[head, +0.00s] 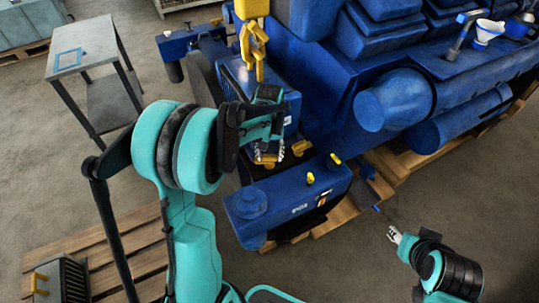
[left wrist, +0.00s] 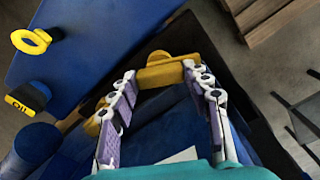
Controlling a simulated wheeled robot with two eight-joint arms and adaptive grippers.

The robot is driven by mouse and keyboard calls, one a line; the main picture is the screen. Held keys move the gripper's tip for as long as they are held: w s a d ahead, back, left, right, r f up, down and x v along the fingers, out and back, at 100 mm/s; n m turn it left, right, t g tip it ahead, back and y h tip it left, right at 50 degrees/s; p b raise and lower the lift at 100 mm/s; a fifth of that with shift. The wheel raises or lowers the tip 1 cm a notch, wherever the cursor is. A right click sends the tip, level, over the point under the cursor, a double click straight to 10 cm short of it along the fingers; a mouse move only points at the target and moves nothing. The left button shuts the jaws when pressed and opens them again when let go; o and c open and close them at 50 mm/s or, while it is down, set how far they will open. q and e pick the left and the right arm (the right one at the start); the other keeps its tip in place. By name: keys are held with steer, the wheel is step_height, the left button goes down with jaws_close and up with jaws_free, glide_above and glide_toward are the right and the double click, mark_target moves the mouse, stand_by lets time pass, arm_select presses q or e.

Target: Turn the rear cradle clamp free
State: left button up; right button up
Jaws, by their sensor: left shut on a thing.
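The yellow cradle clamp (left wrist: 168,74) is a bar with a rounded knob, at the top middle of the left wrist view. In the head view a yellow clamp part (head: 267,160) shows at the lower edge of the blue engine block. My left gripper (head: 270,154) is at this clamp, with its two fingers on either side of the yellow bar and shut on it. The fingers hide part of the clamp in the head view. My right gripper (head: 394,235) is low at the right, away from the engine and over the floor; its fingers are too small to read.
A blue tank (head: 290,203) with yellow caps lies just in front of the clamp. A yellow hoist hook (head: 252,45) hangs above the block. A grey side table (head: 85,48) stands at the left. Wooden pallets (head: 75,240) lie on the floor. Floor at the lower right is clear.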

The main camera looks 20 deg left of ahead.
mark_target(269, 156)
arm_select(q)
steer(key=n, duration=0.5)
steer(key=shift+b, duration=0.4)
steer(key=shift+n, duration=0.3)
steer(key=o, duration=0.9)
step_height(269, 156, up, 12)
